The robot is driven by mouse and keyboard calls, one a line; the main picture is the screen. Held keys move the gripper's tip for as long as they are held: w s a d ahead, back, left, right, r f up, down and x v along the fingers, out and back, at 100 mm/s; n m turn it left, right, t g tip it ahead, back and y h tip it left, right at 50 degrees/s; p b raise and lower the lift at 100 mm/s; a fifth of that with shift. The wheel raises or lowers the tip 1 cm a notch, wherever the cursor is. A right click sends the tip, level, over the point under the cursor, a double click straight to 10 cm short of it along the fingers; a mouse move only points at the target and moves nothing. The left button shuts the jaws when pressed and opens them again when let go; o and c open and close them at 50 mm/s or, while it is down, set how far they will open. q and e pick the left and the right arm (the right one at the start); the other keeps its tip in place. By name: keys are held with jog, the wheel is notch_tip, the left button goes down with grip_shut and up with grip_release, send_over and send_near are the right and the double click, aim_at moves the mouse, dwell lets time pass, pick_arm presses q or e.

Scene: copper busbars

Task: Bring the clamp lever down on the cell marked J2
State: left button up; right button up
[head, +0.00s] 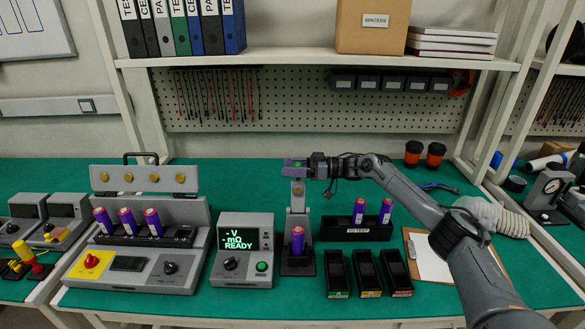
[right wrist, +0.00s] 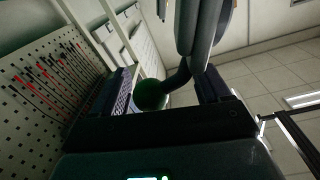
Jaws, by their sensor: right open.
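A purple cell (head: 298,240) with an orange-red top stands upright in the grey clamp stand (head: 299,205) at the middle of the bench. I cannot read a J2 mark on it. The clamp's lever stands up, with its green knob high above the cell. My right gripper (head: 295,167) is at the top of the lever, its fingers pointing left. In the right wrist view the green knob (right wrist: 151,95) lies between the open fingers; whether either finger touches it, I cannot tell. My left gripper is not in view.
Left of the clamp is a meter (head: 243,250) reading READY. A grey fixture (head: 135,262) holds 3 purple cells. To the right, a black rack (head: 343,232) holds two cells, behind black trays (head: 367,273). A shelf (head: 300,57) runs above the gripper.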

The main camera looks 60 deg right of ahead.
grip_shut()
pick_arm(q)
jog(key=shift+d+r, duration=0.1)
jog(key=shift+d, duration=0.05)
pick_arm(e)
jog(key=shift+a, duration=0.1)
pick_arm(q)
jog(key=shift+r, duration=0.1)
pick_arm(e)
jog(key=shift+r, duration=0.1)
